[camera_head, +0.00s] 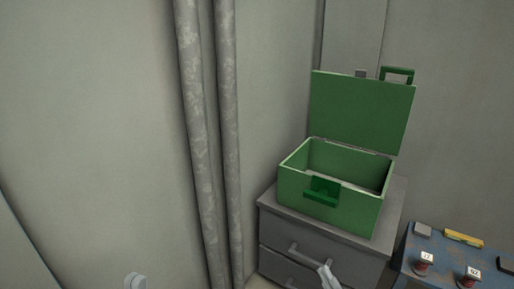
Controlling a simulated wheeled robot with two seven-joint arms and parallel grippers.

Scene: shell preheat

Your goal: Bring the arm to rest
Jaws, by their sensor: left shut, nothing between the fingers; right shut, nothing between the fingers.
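My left gripper (135,281) shows only as a small pale grey part at the bottom edge, left of the pipes; most of it is cut off by the frame. My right gripper (325,271) shows at the bottom edge, in front of the grey drawer cabinet (272,236). Its light grey fingers are together with nothing between them. Neither gripper holds anything. The rest of both arms is out of view.
An open green box (330,208) with its lid raised stands on the cabinet. A worn blue surface (412,254) at lower right bears red parts with numbered white tops and a yellow item (463,238). Two vertical pipes (205,140) run along the wall.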

